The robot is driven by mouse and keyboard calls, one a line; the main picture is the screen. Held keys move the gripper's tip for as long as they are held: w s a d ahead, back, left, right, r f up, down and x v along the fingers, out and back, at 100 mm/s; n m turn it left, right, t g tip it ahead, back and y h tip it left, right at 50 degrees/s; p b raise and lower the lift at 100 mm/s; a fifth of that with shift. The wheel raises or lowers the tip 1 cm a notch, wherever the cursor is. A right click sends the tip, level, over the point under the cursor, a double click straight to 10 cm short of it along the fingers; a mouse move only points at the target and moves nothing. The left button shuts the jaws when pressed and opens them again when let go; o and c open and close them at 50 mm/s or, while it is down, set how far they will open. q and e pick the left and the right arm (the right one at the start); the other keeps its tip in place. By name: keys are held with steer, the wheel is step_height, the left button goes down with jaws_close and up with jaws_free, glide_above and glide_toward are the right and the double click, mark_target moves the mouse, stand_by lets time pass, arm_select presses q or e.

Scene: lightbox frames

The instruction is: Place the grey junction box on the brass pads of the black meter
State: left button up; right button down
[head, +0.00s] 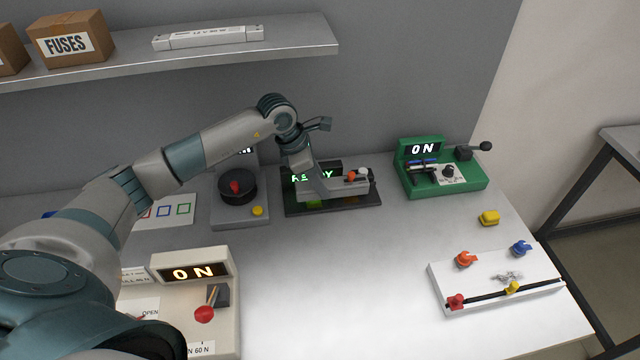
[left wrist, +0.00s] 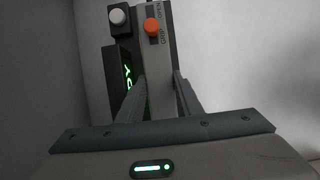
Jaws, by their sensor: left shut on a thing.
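The grey junction box (head: 345,187) is a long light-grey block with an orange knob on top. My left gripper (head: 318,188) is shut on it, over the black meter (head: 368,201) at the back middle of the bench. In the left wrist view the box (left wrist: 160,65) lies between the fingers of my left gripper (left wrist: 160,98), with the orange knob facing up. The black meter (left wrist: 120,55) shows beside it with a white knob and green lit letters. The brass pads are mostly hidden, and I cannot tell whether the box touches them. My right gripper is not in view.
A grey device with a black dial (head: 237,187) stands just left of the meter. A green ON device (head: 440,180) stands to its right. A cream ON box (head: 220,262) is front left, a white slider panel (head: 495,280) front right. The middle front is clear.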

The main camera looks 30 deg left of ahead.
arm_select(q)
steer(key=shift+f+p, duration=0.3)
steer(key=shift+f, duration=0.25)
steer(key=shift+w+f+p, duration=0.1)
steer(key=shift+p, duration=0.2)
steer(key=shift+w+a+f, duration=0.1)
steer(key=shift+a+f, duration=0.05)
steer(key=shift+f, duration=0.2)
steer(key=o, duration=0.8)
steer(key=shift+o, duration=0.2)
